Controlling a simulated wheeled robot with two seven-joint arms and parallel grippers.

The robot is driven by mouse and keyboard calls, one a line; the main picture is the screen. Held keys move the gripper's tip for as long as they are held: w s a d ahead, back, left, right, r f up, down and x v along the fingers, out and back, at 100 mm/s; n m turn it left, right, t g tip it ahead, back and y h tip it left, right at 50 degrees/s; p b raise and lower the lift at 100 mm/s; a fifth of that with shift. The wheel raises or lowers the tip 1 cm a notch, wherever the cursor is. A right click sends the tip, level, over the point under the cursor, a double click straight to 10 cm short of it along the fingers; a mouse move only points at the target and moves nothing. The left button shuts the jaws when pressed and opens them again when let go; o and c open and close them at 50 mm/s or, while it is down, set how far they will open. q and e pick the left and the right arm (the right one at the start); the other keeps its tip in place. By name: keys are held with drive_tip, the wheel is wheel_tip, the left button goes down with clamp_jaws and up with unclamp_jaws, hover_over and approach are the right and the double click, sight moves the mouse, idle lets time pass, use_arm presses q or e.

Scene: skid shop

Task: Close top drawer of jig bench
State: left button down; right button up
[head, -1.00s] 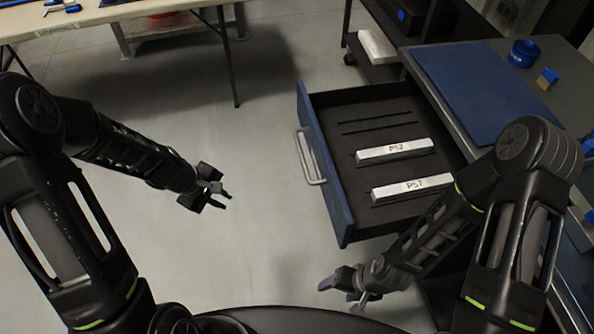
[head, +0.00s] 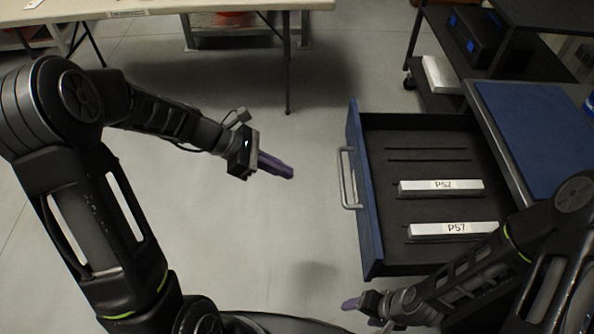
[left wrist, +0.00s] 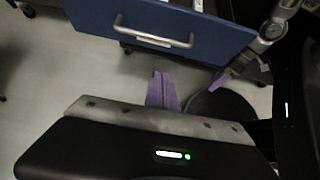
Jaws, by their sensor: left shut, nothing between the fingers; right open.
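The jig bench's top drawer (head: 366,225) is pulled well out, with a blue front and a silver bar handle (head: 348,178). Two white blocks marked P52 (head: 440,187) and P57 (head: 453,229) lie in its dark slotted insert. My left gripper (head: 276,166) is shut and empty, in the air left of the drawer front and apart from it. In the left wrist view the fingers (left wrist: 162,90) point toward the blue drawer front (left wrist: 185,32) and its handle (left wrist: 153,34). My right gripper (head: 366,303) is open, low and just below the drawer's near front corner.
The jig bench top carries a blue mat (head: 535,135) at the right. A dark shelf cart (head: 450,75) stands behind the drawer. A pale table (head: 150,8) is at the back left. The floor (head: 290,230) left of the drawer is clear.

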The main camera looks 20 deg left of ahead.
use_arm(q)
drive_tip(key=w+d+f, duration=0.3)
drive_tip(key=d+f, duration=0.2)
drive_tip(key=d, duration=0.5)
drive_tip(key=shift+w+d+b, duration=0.2)
drive_tip(key=shift+b, duration=0.2)
use_arm(e)
drive_tip(key=shift+f, duration=0.4)
use_arm(q)
drive_tip(key=shift+d, duration=0.1)
